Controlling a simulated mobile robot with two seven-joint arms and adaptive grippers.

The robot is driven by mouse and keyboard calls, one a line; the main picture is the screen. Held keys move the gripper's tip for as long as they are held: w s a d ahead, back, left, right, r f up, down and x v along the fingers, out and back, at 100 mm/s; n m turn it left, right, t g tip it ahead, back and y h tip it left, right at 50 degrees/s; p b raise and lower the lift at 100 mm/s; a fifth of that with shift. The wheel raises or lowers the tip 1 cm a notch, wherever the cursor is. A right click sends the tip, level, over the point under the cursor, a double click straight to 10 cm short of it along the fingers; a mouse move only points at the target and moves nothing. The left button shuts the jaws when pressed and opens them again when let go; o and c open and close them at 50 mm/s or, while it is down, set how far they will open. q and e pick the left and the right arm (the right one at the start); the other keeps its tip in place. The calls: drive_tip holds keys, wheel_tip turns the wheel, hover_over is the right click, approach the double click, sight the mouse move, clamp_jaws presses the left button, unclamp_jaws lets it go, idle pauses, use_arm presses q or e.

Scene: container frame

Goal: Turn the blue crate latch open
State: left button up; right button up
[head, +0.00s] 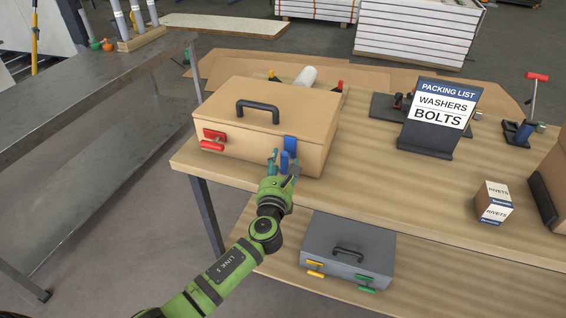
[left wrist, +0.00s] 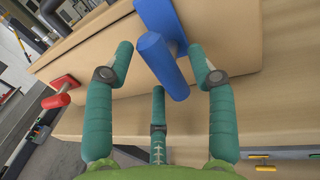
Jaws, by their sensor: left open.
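The tan crate (head: 240,98) stands on the table with its lid down and a black handle on top. The blue latch (head: 290,145) is on its front face near the right end. In the left wrist view the latch (left wrist: 162,62) has a flat plate and a round bar. My left gripper (head: 281,163) is at the latch, with its green three-fingered hand open. In the left wrist view, two fingers of the gripper (left wrist: 160,75) lie either side of the bar and the third is below. I cannot tell whether any finger touches it. My right gripper is not in view.
A red latch (head: 213,138) is at the crate's left front. A grey case (head: 325,238) with yellow and green latches sits on the lower shelf. A packing list sign (head: 437,115) and a small rivets box (head: 493,203) stand to the right. Bare tabletop (head: 400,200) lies between.

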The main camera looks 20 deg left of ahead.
use_arm(q)
drive_tip(key=shift+w, duration=0.5)
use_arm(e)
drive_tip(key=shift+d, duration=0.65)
use_arm(q)
drive_tip(key=c, duration=1.1)
